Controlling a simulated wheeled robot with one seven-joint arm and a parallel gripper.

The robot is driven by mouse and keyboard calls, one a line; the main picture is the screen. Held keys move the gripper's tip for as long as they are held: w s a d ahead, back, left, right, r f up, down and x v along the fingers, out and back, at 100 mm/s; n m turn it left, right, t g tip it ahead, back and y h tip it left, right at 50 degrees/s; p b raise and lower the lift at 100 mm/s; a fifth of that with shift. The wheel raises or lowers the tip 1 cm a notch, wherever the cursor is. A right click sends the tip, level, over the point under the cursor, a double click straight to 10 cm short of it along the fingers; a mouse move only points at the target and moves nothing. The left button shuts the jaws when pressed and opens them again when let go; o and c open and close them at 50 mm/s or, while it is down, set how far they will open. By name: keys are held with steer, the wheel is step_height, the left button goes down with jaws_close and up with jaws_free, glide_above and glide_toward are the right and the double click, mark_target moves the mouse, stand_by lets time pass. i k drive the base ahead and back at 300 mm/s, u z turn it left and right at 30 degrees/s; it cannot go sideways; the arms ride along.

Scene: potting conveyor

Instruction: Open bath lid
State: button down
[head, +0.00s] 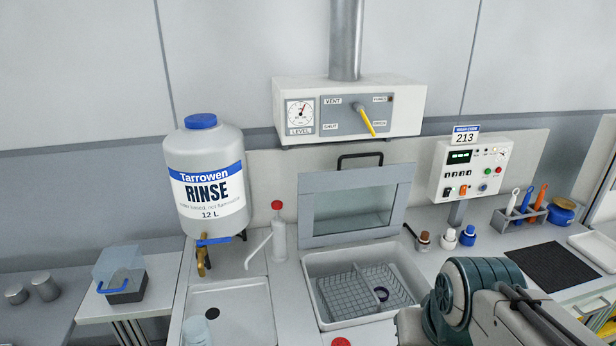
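The bath lid (311,188) is a grey framed panel with a clear window. It stands raised, nearly upright, at the back edge of the bath, with its black handle (360,156) at the top. The bath (318,262) is a light grey basin, open from above. A wire basket (345,291) sits inside it, with a small dark ring (381,294) in the basket. My arm's grey and teal links reach in at the lower right, over the bath's front right side. My gripper is out of the picture.
A vent box (290,95) with a yellow lever hangs above the lid. A rinse tank (175,165) and a pump bottle (279,240) stand left of the bath. Small bottles (449,239), a control box (445,163) and a black mat (550,265) are on the right.

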mark_target(402, 175)
steer(key=u, duration=0.9)
steer(key=i, duration=0.75)
steer(key=z, duration=0.35)
